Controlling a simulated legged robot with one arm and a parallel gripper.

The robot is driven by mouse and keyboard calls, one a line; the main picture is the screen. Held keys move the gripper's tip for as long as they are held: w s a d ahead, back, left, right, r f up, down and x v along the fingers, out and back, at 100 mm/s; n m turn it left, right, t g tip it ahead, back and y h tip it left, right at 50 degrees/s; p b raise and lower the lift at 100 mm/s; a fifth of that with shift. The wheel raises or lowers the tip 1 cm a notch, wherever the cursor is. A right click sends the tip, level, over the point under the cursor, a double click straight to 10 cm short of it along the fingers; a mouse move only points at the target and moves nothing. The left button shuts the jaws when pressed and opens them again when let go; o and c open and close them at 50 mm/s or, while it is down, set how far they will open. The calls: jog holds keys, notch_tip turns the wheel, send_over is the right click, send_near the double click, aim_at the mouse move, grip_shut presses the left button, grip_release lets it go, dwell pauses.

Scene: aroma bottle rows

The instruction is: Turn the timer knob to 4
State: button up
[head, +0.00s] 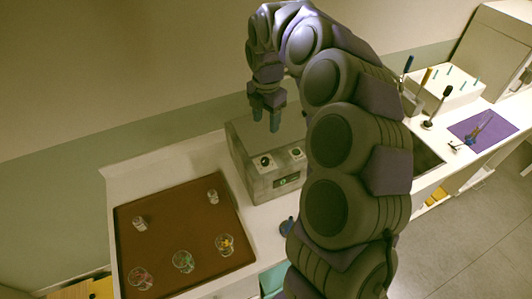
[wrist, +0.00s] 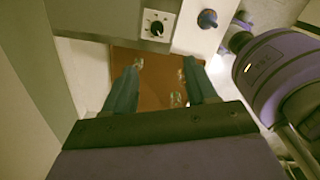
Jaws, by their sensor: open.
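A grey box-shaped device (head: 262,185) stands on the white counter, with a dark knob on a pale plate (head: 265,162), a second round control (head: 297,153) and a small display (head: 287,181) on its front. In the wrist view a dark knob on a white dial plate (wrist: 157,27) shows near the top; its marks are too small to read. I cannot tell which setting it points at. My gripper (head: 266,122) is open and empty, pointing down above the device's top. In the wrist view my gripper's fingers (wrist: 160,68) are spread, apart from the knob.
A brown tray (head: 160,215) with several small glasses lies left of the device. A small dark blue object (head: 287,226) is on the counter before it and also shows in the wrist view (wrist: 207,19). A white rack (head: 445,88) and purple mat (head: 500,124) are at right.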

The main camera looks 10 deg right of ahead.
send_over(265, 160)
notch_tip(265, 160, down, 7)
notch_tip(265, 160, down, 10)
jog(key=shift+d+r+b, duration=0.1)
jog(key=shift+b, duration=0.35)
jog(key=shift+a+f, duration=0.3)
jog(key=shift+f, duration=0.2)
jog(key=shift+d, duration=0.2)
jog(key=shift+c, duration=1.3)
jog(key=c, duration=0.8)
